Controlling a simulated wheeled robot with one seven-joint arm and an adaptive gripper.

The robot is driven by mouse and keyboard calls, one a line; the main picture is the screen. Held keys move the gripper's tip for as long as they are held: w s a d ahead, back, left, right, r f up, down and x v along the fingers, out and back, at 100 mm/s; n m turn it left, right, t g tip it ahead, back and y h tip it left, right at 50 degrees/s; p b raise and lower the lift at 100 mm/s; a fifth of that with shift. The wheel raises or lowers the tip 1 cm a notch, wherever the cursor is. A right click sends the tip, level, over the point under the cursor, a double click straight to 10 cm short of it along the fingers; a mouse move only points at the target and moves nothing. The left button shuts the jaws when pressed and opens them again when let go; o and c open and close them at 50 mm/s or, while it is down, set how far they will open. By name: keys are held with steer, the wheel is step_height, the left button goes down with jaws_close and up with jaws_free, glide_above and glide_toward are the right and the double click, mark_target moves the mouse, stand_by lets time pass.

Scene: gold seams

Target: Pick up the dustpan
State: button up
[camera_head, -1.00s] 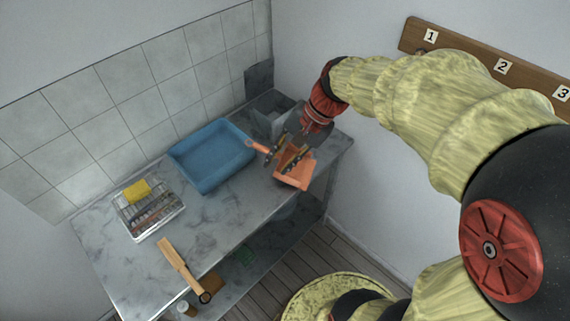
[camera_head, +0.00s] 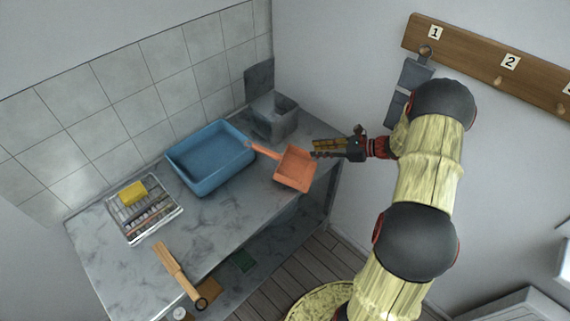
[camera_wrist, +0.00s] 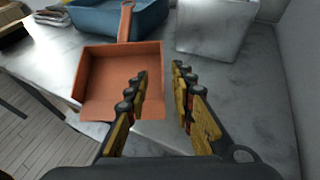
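The orange dustpan (camera_head: 296,169) lies on the right part of the marble counter, its handle pointing up-left to the blue tub. It also shows in the wrist view (camera_wrist: 97,79), its open pan facing me and its handle pointing away. My gripper (camera_head: 314,148) is just right of the pan in the head view, apart from the handle. In the wrist view, my gripper (camera_wrist: 160,72) has its two fingers spread with a gap between them and nothing held. The left finger covers part of the pan's right side.
A blue tub (camera_head: 212,158) stands by the dustpan handle, a grey bin (camera_head: 275,118) behind. A wire rack (camera_head: 145,211) with a yellow sponge (camera_head: 133,193) and a wooden brush (camera_head: 178,269) are at left. A numbered hook rail (camera_head: 480,55) holds a grey item (camera_head: 415,72).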

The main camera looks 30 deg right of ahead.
mark_target(303, 150)
steer(key=x, duration=0.2)
steer(key=b+x, duration=0.1)
steer(key=x, duration=0.1)
steer(key=b+x, duration=0.1)
steer(key=x, duration=0.1)
steer(key=shift+d+f, duration=0.25)
steer(key=shift+f, duration=0.1)
steer(key=shift+w+a, duration=0.3)
steer(key=shift+w, duration=0.05)
steer(key=shift+c, duration=0.7)
steer(key=c, duration=0.4)
jaws_close()
